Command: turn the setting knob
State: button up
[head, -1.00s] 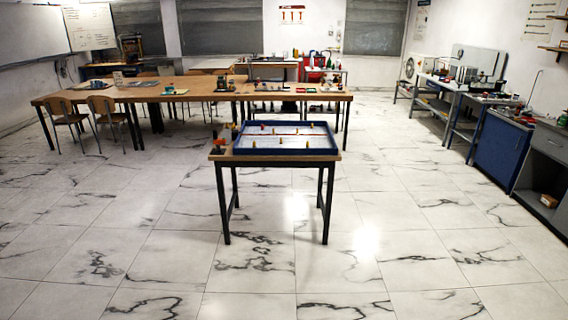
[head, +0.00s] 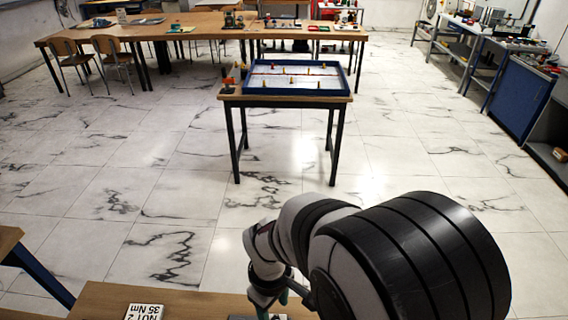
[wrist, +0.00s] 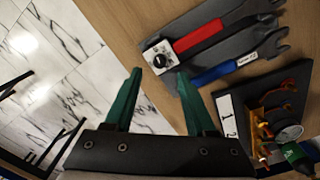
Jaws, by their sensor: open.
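A white block with a round dark setting knob (wrist: 160,57) sits at the near end of a red handle (wrist: 200,40) in the wrist view. My gripper (wrist: 158,73) has two green fingers spread apart with nothing between them. The knob appears just beyond the fingertips, between them in the picture; the height gap cannot be told. In the head view my gripper (head: 270,304) hangs low over the near bench, partly cut off by the lower edge. The knob is not visible there.
A blue-handled tool (wrist: 215,72) lies beside the red one on a grey holder. A dark rig with gauges (wrist: 288,130) and labels 1 and 2 stands at right. A "NO. 2 35 Nm" card (head: 145,312) lies on the wooden bench (head: 95,297).

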aim_at(275, 317)
notch_tip(275, 317, down, 5)
jog(key=shift+c, duration=0.2)
grip_shut()
